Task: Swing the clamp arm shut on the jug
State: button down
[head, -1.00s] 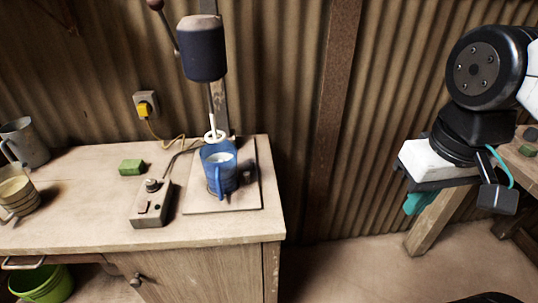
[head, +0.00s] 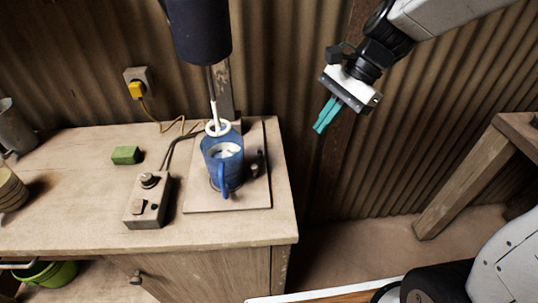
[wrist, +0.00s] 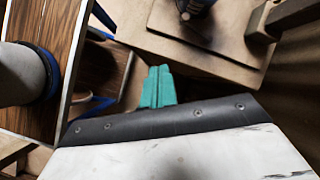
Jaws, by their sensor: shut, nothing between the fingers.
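The blue jug (head: 224,170) stands upright on a thin base board (head: 235,201) on the workbench, its handle toward the front. It holds something white, and a white ring on a rod hangs at its back rim. A small dark part (head: 256,166), perhaps the clamp arm, sits just right of the jug; its exact pose is too small to tell. My gripper (head: 320,127) is in the air right of the bench, clear of the jug, with its teal fingers shut and empty. The fingers also show in the wrist view (wrist: 158,87).
A dark mixer head (head: 199,30) hangs above the jug on a post. A switch box (head: 148,201), a green block (head: 125,155) and a cable lie to the left. The corrugated wall (head: 290,60) is close behind.

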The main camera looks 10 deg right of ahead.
jog(key=w+a+f+m+y, duration=0.1)
jog(key=w+a+f+m, duration=0.15)
jog(key=w, duration=0.25)
jog(key=m, duration=0.1)
send_near(256, 171)
jog(key=f, duration=0.1)
jog(key=d+f, duration=0.1)
jog(key=f, duration=0.1)
jog(key=shift+w+d+y, duration=0.3)
jog(key=shift+w, duration=0.1)
jog(key=a, duration=0.1)
jog(key=a+f, duration=0.1)
jog(key=a, duration=0.1)
jog(key=shift+s+a+f, duration=0.15)
jog(key=shift+s, duration=0.2)
jog(key=shift+s+a+f, duration=0.1)
jog(key=shift+a+f, duration=0.05)
jog(key=shift+a, duration=0.3)
